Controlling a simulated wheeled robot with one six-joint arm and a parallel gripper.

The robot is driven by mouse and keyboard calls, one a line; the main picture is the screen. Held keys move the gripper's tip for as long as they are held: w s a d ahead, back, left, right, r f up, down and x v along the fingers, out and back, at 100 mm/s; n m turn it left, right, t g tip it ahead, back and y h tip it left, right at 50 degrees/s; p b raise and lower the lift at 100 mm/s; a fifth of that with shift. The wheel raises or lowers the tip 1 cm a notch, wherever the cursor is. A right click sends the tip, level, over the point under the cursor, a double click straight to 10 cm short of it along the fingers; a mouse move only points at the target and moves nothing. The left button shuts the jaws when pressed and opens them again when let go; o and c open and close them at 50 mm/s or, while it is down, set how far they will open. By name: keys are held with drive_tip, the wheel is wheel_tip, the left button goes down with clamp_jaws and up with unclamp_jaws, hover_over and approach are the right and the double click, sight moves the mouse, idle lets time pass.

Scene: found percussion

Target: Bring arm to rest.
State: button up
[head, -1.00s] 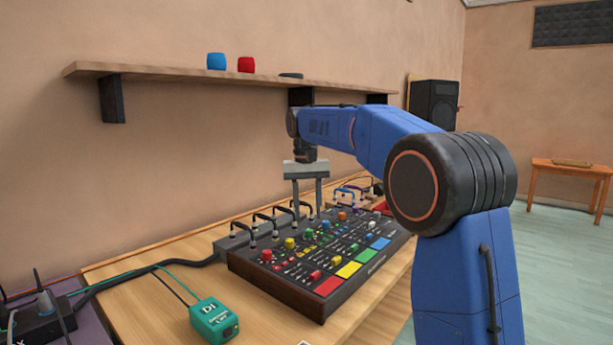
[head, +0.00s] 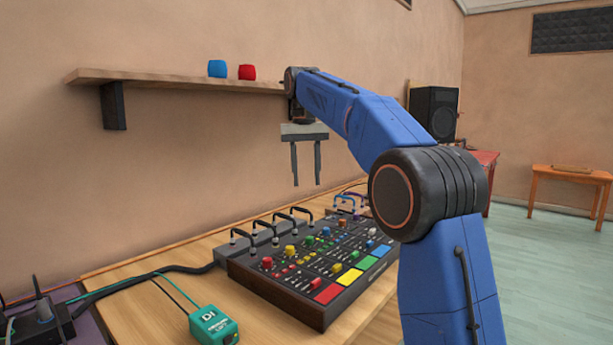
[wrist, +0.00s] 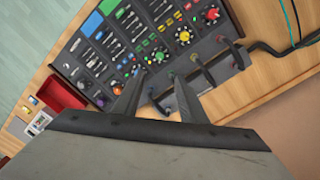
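My gripper (head: 306,184) hangs pointing down in the air above the back of the mixer-like console (head: 320,286). In the head view its two fingers are apart with nothing between them. In the wrist view my gripper (wrist: 158,92) also shows separated fingers, with the console (wrist: 150,45) below. The fingers are clear of the console and its patch cables. My blue arm reaches up from the lower right and bends over to the gripper, its end in front of the wall shelf.
A green DI box (head: 213,325) sits on the table. A red tray (wrist: 62,93) shows in the wrist view.

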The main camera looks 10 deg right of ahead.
drive_tip(key=s+d+f+n+t, duration=0.1)
drive_tip(key=s+d+f, duration=0.2)
drive_tip(key=s, duration=0.7)
drive_tip(key=s+d+f+t, duration=0.15)
drive_tip(key=s+f, duration=0.25)
drive_tip(key=s, duration=0.7)
drive_tip(key=s+d+f+n+t, duration=0.1)
drive_tip(key=s+d+f+t, duration=0.1)
drive_tip(key=s+f, duration=2)
drive_tip(key=shift+s+d+f, duration=0.3)
drive_tip(key=shift+d+f, duration=0.4)
